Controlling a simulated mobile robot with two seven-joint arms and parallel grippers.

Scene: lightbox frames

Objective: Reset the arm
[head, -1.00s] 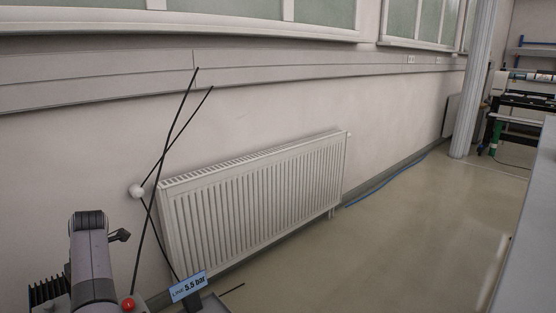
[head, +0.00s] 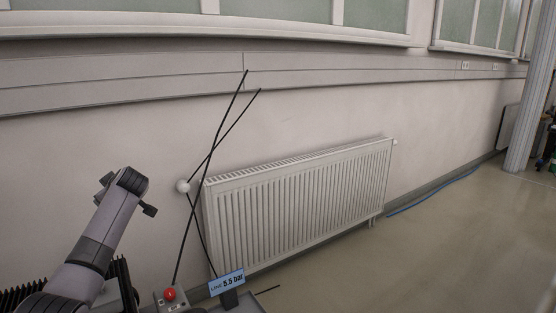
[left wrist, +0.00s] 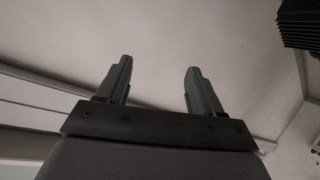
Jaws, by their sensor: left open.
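My left arm (head: 102,225) comes in from the lower left of the head view, leaning up and to the right in front of the wall. Its gripper cannot be made out clearly there. In the left wrist view my left gripper (left wrist: 159,66) shows two dark fingers standing well apart, with nothing between them. It is open and empty, with pale surfaces behind it. My right gripper is in neither view.
A white radiator (head: 300,195) is on the wall. A red button (head: 169,294) and a sign reading "LINE 5.5 bar" (head: 227,283) stand near the bottom.

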